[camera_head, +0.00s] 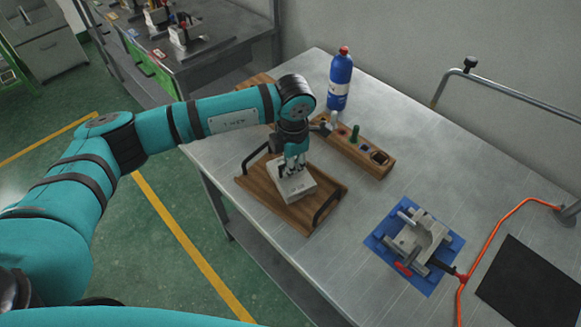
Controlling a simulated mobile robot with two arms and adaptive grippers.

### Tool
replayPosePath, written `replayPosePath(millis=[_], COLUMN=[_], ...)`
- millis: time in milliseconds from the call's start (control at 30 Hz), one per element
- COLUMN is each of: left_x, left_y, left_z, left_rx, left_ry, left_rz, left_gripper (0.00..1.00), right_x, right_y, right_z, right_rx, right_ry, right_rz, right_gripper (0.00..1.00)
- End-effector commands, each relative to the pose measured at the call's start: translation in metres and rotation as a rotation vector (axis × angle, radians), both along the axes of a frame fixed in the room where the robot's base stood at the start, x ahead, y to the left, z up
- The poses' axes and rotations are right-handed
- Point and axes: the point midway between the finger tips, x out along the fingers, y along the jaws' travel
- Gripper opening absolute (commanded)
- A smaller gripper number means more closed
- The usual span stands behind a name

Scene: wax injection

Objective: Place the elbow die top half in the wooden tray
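The elbow die top half, a light grey block (298,189), is at the wooden tray (259,191), within its outline. I cannot tell whether it rests flat on the tray floor or is just above it. My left gripper (292,171) points down over the block, with its fingertips at the block's top. The fingers hide part of that top, and their grip on it is too small to make out. The tray has dark handles at two ends. My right gripper is not in view.
A wooden holder (372,167) with small items and a blue bottle (340,82) stand behind the tray. A grey metal fixture (420,240) sits on a blue mat (377,240) at the right, near an orange hose (491,237) and black mat (530,285). Bare table lies between tray and fixture.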

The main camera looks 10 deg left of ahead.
Motion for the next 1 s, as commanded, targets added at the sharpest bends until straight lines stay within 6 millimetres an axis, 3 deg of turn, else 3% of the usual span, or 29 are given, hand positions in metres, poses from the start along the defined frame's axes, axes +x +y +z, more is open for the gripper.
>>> replayPosePath(millis=[167,467,700,1000], left_x=[0.0,0.001,0.0,0.0], left_y=[-0.001,0.0,0.0,0.0], left_z=[-0.019,-0.022,-0.022,-0.02], left_rx=[-0.001,-0.002,0.0,0.0], left_ry=[0.0,-0.002,0.0,0.0], left_rz=[-0.001,-0.001,-0.001,0.0], left_gripper=[0.0,0.0,0.28,0.29], right_x=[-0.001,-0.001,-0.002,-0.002], right_y=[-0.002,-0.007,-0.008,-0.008], right_z=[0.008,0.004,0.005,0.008], right_rx=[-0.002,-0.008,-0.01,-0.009], right_ry=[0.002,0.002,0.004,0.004], right_rz=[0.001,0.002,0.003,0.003], right_gripper=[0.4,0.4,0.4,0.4])
